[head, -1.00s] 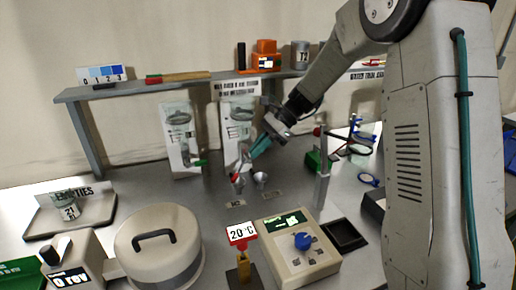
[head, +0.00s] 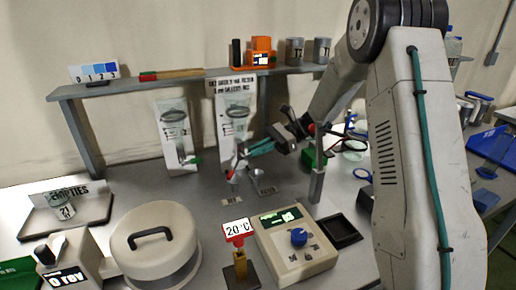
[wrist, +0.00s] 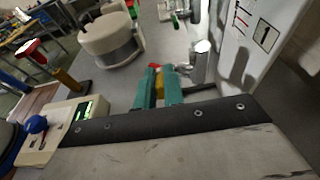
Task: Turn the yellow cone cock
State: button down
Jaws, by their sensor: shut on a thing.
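My gripper (head: 247,152) has its teal fingers at the right-hand glass assembly, in front of the white backing panel (head: 237,108). In the wrist view, the gripper (wrist: 160,80) is shut on the yellow cone cock (wrist: 159,72), of which only a small yellow part shows between the fingertips. A red piece (wrist: 153,66) sits right beside it; it also shows at the fingertips in the head view (head: 231,174). The fingers hide most of the cock, so its angle cannot be told. A metal cylinder (wrist: 202,47) stands close to the right finger.
A second glass assembly with a green cock (head: 194,160) stands to the left. The shelf (head: 130,89) runs behind. A drum with a black handle (head: 155,255), a 20 °C sign (head: 238,230) and a blue-knobbed device (head: 290,253) stand in front.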

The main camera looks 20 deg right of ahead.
dwell(0.4)
jog(key=c, duration=1.5)
grip_release()
jog(key=shift+d, duration=0.1)
jog(key=v, duration=0.7)
jog(key=shift+d, duration=0.35)
